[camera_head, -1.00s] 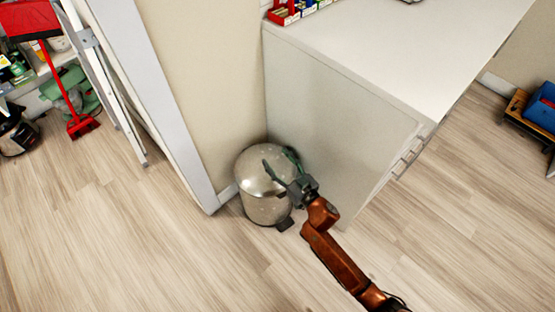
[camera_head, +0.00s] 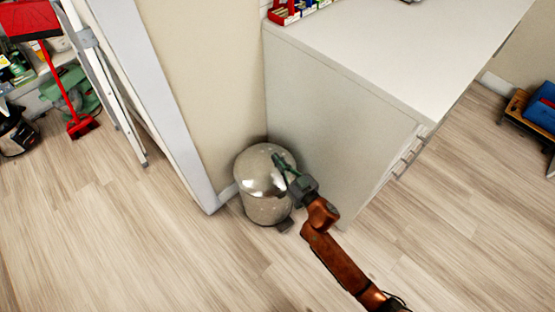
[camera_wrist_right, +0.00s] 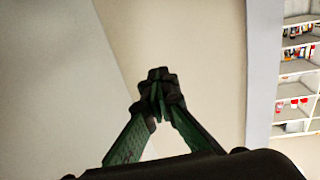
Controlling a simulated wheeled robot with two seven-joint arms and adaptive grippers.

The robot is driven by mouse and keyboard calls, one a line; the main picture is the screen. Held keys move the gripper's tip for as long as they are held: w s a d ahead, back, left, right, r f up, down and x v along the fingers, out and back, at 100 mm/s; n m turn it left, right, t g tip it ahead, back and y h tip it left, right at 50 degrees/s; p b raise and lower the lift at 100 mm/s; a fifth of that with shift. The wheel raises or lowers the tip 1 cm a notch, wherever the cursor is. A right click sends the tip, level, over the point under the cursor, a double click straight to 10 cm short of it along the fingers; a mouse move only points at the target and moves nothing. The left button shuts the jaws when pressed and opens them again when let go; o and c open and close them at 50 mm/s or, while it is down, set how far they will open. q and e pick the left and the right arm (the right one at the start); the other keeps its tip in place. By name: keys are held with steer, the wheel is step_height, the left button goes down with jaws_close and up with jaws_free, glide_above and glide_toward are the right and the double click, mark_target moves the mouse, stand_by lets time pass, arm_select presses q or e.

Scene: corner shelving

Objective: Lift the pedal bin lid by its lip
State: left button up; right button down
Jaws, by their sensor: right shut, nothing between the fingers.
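The pedal bin (camera_head: 266,207) is a shiny metal cylinder standing on the floor in the corner between the wall and the white cabinet. Its domed lid (camera_head: 256,168) looks down. My right gripper (camera_head: 277,157) is shut and empty, over the right side of the lid in the head view; I cannot tell whether it touches it. The pedal (camera_head: 285,225) shows at the bin's lower front. In the right wrist view the fingertips (camera_wrist_right: 158,85) meet with nothing between them, and the bin does not show there. The lid's lip is partly hidden by my gripper. My left gripper is not in view.
The white cabinet side (camera_head: 335,125) stands close to the right of the bin. The wall and door frame (camera_head: 165,100) are to its left. A ladder (camera_head: 108,85) and red broom (camera_head: 80,125) are at far left. The wooden floor (camera_head: 150,250) in front is clear.

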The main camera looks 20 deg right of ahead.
stand_by(0.4)
steer(key=c, duration=0.7)
jaws_free()
steer(key=shift+c, duration=0.2)
steer(key=s+d, duration=0.2)
steer(key=s, duration=0.9)
steer(key=shift+s+d, duration=0.2)
steer(key=shift+s, duration=0.2)
steer(key=shift+c, duration=0.3)
